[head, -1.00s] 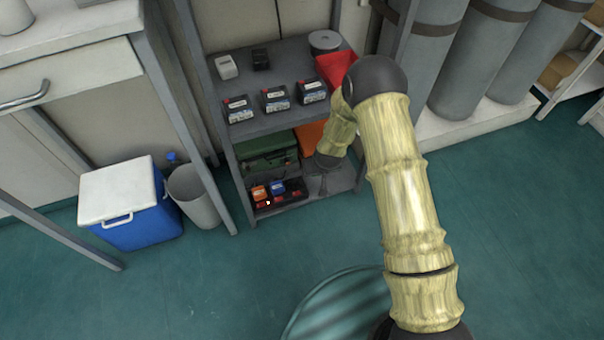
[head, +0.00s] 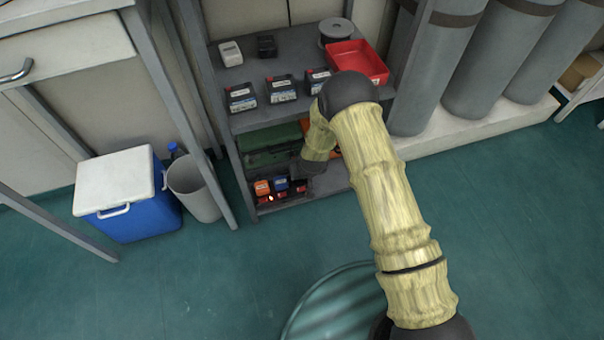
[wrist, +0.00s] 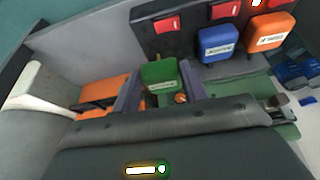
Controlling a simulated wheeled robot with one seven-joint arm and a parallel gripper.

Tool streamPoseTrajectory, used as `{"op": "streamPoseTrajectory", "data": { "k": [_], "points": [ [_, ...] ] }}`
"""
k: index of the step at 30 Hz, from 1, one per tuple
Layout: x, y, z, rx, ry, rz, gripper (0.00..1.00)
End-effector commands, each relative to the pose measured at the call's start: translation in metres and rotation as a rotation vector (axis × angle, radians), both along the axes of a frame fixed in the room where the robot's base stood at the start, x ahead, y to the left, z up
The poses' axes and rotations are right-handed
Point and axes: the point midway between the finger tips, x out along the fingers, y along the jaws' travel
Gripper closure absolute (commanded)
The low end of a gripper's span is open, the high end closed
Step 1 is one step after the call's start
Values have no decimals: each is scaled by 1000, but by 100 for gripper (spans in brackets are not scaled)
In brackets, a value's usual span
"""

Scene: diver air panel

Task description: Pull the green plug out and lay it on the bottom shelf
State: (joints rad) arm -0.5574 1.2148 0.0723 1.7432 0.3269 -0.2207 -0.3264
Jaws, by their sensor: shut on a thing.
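The green plug (wrist: 159,73) shows in the wrist view between the two fingers of my gripper (wrist: 160,82), which is shut on it. A blue plug (wrist: 217,44) and an orange plug (wrist: 270,32) stand in the strip beside red switches (wrist: 167,24). In the head view my gripper (head: 304,168) is over the right end of the strip and hides the green plug. The strip stands on the bottom shelf (head: 325,186).
A green case (head: 268,150) and an orange item lie behind the strip on the bottom shelf. Batteries (head: 281,89) and a red tray (head: 358,62) fill the shelf above. The bottom shelf has bare room right of the strip.

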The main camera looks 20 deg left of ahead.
Motion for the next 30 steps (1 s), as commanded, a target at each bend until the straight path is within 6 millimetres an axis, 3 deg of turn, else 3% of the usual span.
{"op": "streamPoseTrajectory", "data": {
  "k": [30],
  "points": [
    [46,-68,-8,1,-2,-204,88]
  ]
}}
